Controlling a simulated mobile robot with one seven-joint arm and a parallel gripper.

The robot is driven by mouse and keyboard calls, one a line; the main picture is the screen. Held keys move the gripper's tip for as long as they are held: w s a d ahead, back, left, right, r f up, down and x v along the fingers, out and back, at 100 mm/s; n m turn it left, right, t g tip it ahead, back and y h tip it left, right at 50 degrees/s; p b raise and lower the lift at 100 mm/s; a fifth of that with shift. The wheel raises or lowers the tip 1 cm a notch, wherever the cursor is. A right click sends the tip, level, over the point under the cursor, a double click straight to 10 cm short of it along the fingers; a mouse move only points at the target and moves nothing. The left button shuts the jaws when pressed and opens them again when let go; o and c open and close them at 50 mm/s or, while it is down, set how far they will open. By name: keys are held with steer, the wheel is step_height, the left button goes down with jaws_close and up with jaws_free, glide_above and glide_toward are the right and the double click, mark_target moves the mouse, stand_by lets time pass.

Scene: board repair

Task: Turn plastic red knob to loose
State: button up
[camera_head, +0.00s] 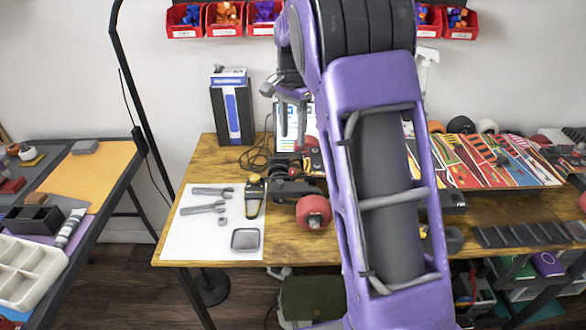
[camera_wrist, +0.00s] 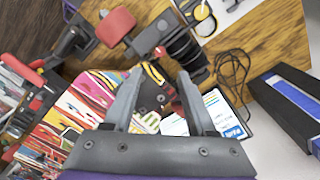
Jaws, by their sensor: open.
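A round red part with a dark centre, likely the red knob (camera_head: 313,212), sits at the front of a dark metal clamp-like fixture (camera_head: 289,188) on the wooden workbench. In the wrist view a red cylindrical part (camera_wrist: 116,26) on the same kind of dark fixture (camera_wrist: 184,50) lies beyond my fingertips, toward the top. I cannot tell for certain that it is the knob. My gripper (camera_head: 292,128) is open and empty, raised above the back of the bench and apart from the red part. Its two fingers also show in the wrist view (camera_wrist: 159,80).
A colourful skateboard deck (camera_head: 475,160) lies on the bench, partly hidden by my arm. A white sheet (camera_head: 190,240) with wrenches is at left. Red bins (camera_head: 225,18) hang on the wall.

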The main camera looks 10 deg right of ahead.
mark_target(293, 170)
step_height(293, 170, down, 11)
steer(key=shift+b, duration=0.85)
jaws_close()
